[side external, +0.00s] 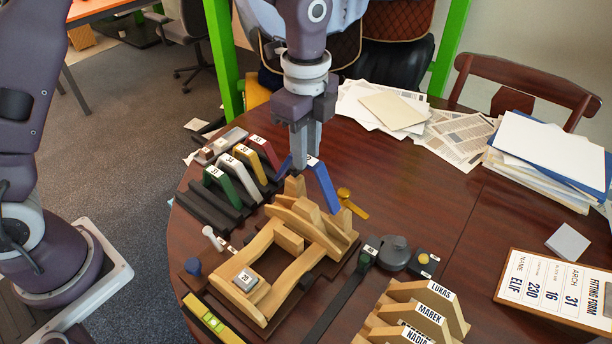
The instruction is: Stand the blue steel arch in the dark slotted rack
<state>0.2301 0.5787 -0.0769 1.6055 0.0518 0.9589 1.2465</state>
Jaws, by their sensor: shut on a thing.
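The blue steel arch (323,186) is in my gripper (306,160), which is shut on its top. One leg slopes down to the right and part of the other shows to the left of the fingers. The arch is right of the dark slotted rack (212,213), behind the wooden frame. I cannot tell whether its feet touch the table. The rack holds a green arch (222,187), a white arch (238,175), a yellow arch (251,162) and a red arch (264,152), standing in a slanted row. Bare rack shows at its front left.
A wooden saddle frame (262,246) with a small block marked 20 stands in front. Nearby are a brass piece (350,202), a dark strap tool (340,300), a yellow level (212,318) and a name-labelled wooden holder (425,312). Papers (440,130) and a fitting form (560,290) lie right.

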